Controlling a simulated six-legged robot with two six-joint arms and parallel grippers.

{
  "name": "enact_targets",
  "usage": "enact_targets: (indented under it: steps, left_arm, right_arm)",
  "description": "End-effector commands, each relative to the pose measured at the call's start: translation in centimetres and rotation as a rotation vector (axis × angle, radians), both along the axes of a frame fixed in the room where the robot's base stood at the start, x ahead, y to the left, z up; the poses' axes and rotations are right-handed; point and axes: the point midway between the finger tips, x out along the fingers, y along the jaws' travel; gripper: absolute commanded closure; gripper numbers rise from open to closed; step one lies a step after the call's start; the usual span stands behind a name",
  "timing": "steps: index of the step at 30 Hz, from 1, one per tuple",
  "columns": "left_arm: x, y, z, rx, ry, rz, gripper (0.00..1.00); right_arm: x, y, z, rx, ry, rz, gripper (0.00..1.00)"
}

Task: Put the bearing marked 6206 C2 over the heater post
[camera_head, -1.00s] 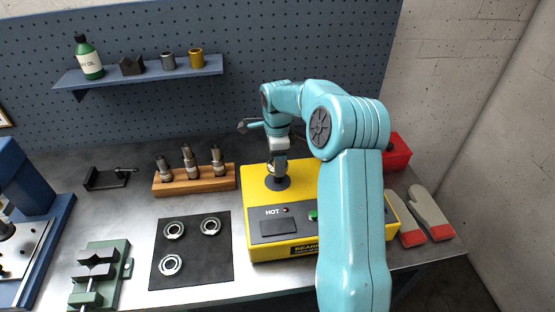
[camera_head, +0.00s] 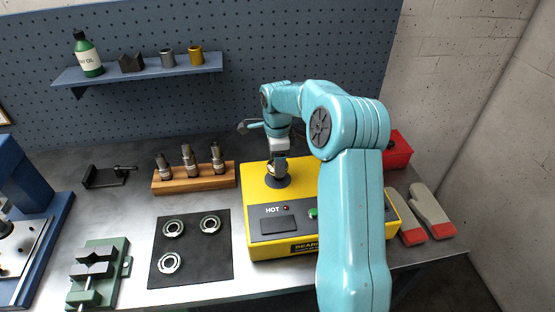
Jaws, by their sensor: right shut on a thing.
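The yellow bearing heater (camera_head: 262,218) stands right of the middle of the bench, with a dark round base (camera_head: 277,182) on its top where the post is. My right gripper (camera_head: 278,168) points down just above that base and is shut on a small ring-like thing, probably a bearing (camera_head: 271,170). The fingers hide most of it and the post, so I cannot tell whether it is around the post. Three bearings lie on the black mat (camera_head: 190,279): one at back left (camera_head: 173,229), one at back right (camera_head: 210,225), one in front (camera_head: 169,263). Their markings are too small to read. My left gripper is not in view.
A wooden block (camera_head: 195,184) with three spindles stands behind the mat. A green vise (camera_head: 98,272) and a blue press (camera_head: 24,185) are at the left. A red box (camera_head: 397,150) and gloves (camera_head: 428,212) lie right of the heater.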

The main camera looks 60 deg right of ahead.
Motion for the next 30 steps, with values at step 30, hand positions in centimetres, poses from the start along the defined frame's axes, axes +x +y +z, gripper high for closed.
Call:
enact_targets:
  steps: [30]
  left_arm:
    - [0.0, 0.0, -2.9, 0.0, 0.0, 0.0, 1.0]
  right_arm:
    - [0.0, 0.0, -3.7, -0.001, -0.001, -0.001, 0.62]
